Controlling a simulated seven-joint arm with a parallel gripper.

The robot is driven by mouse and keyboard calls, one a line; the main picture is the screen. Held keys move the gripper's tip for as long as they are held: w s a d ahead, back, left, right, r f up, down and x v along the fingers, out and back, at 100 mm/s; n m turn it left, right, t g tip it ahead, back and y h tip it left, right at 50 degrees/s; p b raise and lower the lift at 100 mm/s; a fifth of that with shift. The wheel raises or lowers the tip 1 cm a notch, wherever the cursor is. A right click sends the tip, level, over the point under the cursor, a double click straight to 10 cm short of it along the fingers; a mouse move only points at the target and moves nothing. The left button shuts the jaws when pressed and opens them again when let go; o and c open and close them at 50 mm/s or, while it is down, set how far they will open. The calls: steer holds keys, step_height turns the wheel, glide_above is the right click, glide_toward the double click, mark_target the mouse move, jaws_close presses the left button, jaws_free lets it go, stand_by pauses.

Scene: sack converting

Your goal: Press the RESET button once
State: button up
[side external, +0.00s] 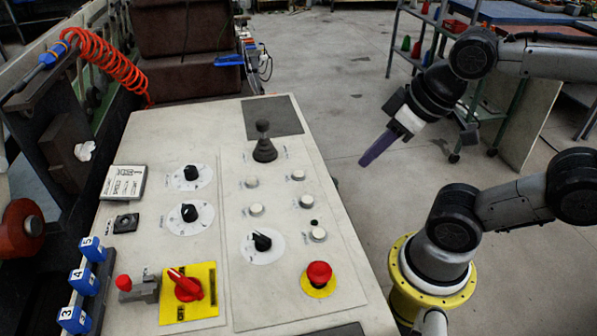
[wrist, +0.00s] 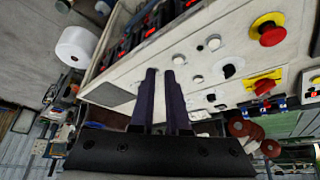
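The control panel (side external: 280,270) carries several round white buttons: two upper ones (side external: 252,182) (side external: 298,175), two middle ones (side external: 256,210) (side external: 307,202) and a lower right one (side external: 318,234). Their labels are too small to read, so I cannot tell which is RESET. White buttons also show in the wrist view (wrist: 179,59). My gripper (side external: 364,162) has dark purple fingers and is in the air to the right of the panel, touching nothing. In the wrist view the fingers (wrist: 160,72) lie close together with nothing seen between them.
The panel also bears a black joystick (side external: 264,144), a red mushroom button (side external: 319,273), a red rotary switch (side external: 185,286) and black knobs (side external: 262,242). An orange coiled hose (side external: 110,62) hangs behind at left. Open floor lies right of the panel.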

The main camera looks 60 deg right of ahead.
jaws_close()
stand_by(1.3)
steer(key=w+r+n+t, duration=0.3)
steer(key=w+n, duration=0.2)
steer(key=w, duration=0.2)
steer(key=n, duration=0.3)
glide_above(298, 174)
steer(key=s, duration=0.1)
steer(key=shift+d+f+t, duration=0.15)
steer(key=shift+f, duration=0.6)
steer(key=shift+d+f+t, duration=0.1)
steer(key=shift+f+t, duration=0.05)
steer(key=shift+f, duration=0.6)
steer(key=shift+s+f, duration=0.1)
steer(key=shift+f, duration=4.35)
